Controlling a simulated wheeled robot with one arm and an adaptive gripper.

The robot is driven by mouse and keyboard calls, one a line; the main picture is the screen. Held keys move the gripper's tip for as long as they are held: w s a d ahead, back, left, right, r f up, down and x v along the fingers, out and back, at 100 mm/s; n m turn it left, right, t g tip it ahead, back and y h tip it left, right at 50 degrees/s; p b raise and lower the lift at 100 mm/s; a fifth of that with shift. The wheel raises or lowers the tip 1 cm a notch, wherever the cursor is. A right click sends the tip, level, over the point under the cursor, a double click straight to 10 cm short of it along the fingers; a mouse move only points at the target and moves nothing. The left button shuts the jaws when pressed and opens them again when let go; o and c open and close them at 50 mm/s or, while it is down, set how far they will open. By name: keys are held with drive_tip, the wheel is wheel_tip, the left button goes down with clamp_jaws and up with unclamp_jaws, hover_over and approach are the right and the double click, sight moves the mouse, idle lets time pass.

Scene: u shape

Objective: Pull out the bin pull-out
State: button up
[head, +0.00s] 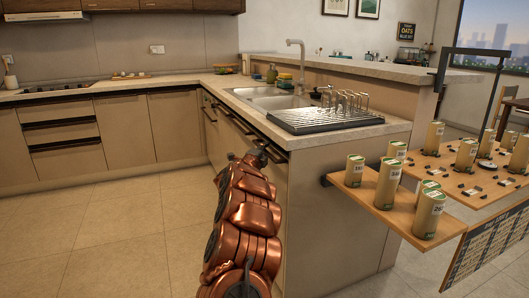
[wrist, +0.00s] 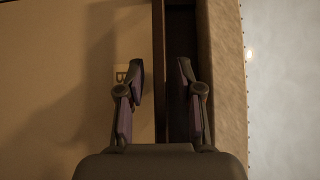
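The bin pull-out front (wrist: 70,90) fills the left of the wrist view as a plain beige panel. A small label with a letter "B" (wrist: 121,75) is on it, partly covered by a finger. A dark handle strip (wrist: 159,60) runs along the panel's edge, beside a dark recess. My gripper (wrist: 160,80) is open, one finger over the panel and the other over the recess, with the strip between them. Contact cannot be told. In the head view my gripper (head: 262,152) is at the sink-side cabinet fronts, and my arm hides much of them. The front looks closed.
The counter edge (wrist: 224,90) runs close beside the right finger. In the head view a drying rack with glasses (head: 325,119) stands on the counter. Wooden shelves with several cans (head: 405,205) stick out at the right. The floor (head: 110,235) at left is clear.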

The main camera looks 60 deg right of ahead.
clamp_jaws()
drive_tip(key=shift+a, duration=0.1)
idle(0.4)
